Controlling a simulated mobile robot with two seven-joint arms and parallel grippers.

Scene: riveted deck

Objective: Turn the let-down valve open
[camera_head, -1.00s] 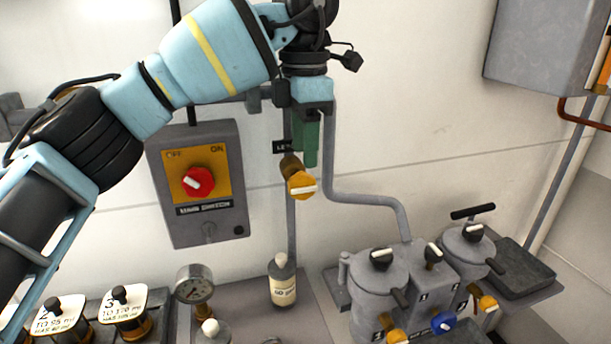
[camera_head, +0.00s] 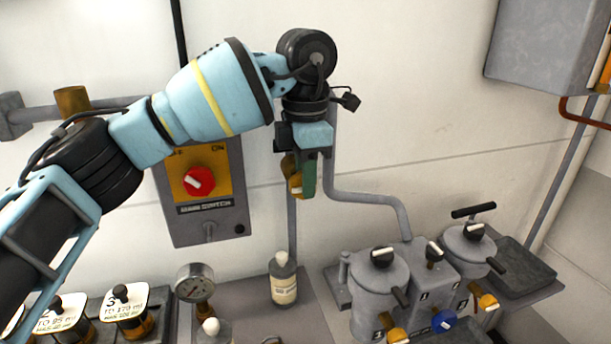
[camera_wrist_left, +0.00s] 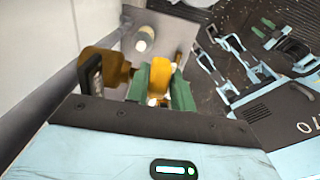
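The let-down valve has a brass body and a yellow knob (camera_head: 294,184) with a white mark. It sits on the wall pipe right of the main switch. My left gripper (camera_head: 307,178) points down at it, and a green finger covers the knob's right part. In the left wrist view, the yellow knob (camera_wrist_left: 160,73) lies between the two green fingers (camera_wrist_left: 165,88), beside the brass body (camera_wrist_left: 108,70). I cannot tell whether the fingers press on it or leave a small gap. My right gripper is not in view.
The main switch box (camera_head: 208,205) with its red knob is close on the left. Below stand a bottle (camera_head: 284,280), a pressure gauge (camera_head: 194,283) and grey pots (camera_head: 379,285) with coloured knobs. A grey pipe (camera_head: 370,198) runs close on the right.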

